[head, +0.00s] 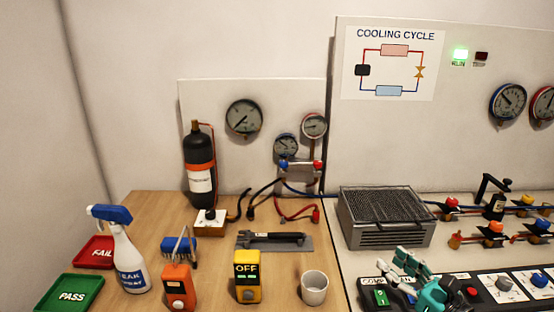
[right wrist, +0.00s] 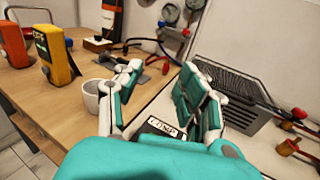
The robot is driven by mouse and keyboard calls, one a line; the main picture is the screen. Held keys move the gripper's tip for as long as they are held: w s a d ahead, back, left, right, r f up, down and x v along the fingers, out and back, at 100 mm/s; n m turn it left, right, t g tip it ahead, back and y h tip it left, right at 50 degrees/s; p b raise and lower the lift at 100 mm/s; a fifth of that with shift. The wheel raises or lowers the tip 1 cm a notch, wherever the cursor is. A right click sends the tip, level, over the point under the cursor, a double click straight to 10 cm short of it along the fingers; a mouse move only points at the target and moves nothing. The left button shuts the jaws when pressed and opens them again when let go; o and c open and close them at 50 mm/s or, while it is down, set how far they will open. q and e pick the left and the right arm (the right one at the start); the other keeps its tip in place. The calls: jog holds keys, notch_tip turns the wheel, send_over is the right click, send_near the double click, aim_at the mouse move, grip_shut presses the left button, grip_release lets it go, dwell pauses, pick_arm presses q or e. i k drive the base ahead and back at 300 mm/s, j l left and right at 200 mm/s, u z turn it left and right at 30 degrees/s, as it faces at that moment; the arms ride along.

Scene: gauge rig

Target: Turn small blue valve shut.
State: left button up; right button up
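A small blue valve knob (head: 283,164) sits at the left end of the gauge manifold (head: 300,171), opposite a small red knob (head: 317,164). My right gripper (head: 404,272) is low over the front of the right bench, apart from all of these knobs. In the right wrist view its fingers (right wrist: 163,88) are spread with nothing between them. My left gripper is not in view.
A finned grey unit (head: 387,218) stands behind my right gripper, and a switch panel (head: 490,291) lies beside it. A white cup (head: 314,288), a yellow meter (head: 247,277) and an orange meter (head: 179,288) stand on the wooden bench. Hoses (head: 262,190) hang below the manifold.

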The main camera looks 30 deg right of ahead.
aim_at(283, 164)
jog(key=i+l, duration=0.1)
jog(key=i, duration=0.45)
jog(key=i+l, duration=0.1)
jog(key=i, duration=0.45)
